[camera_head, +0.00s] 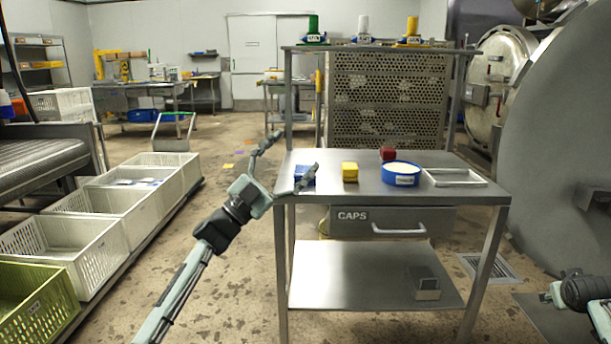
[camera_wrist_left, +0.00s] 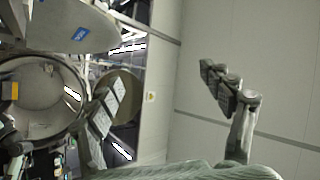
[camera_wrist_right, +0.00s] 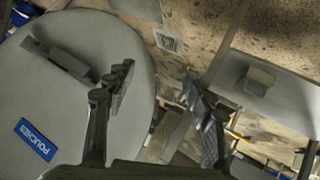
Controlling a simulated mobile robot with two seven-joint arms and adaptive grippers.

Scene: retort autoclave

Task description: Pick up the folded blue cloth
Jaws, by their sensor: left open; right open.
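The folded blue cloth (camera_head: 304,173) appears to be the small blue item at the left end of the steel table (camera_head: 335,187). A finger of my left gripper partly covers it in the head view. My left gripper (camera_head: 297,150) is open and empty, its fingers spread at the table's left edge; I cannot tell its height above the cloth. Both fingers show apart in the left wrist view (camera_wrist_left: 170,85), where I cannot make out the cloth for sure. My right gripper (camera_wrist_right: 162,85) is open and empty in the right wrist view, away from the cloth.
A yellow block (camera_head: 350,172), a red object (camera_head: 388,153), a blue round container (camera_head: 401,174) and a shallow tray (camera_head: 455,177) share the tabletop. A shelf (camera_head: 375,48) stands above its back. Crates (camera_head: 120,212) line the left; a large grey vessel (camera_head: 565,140) stands right.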

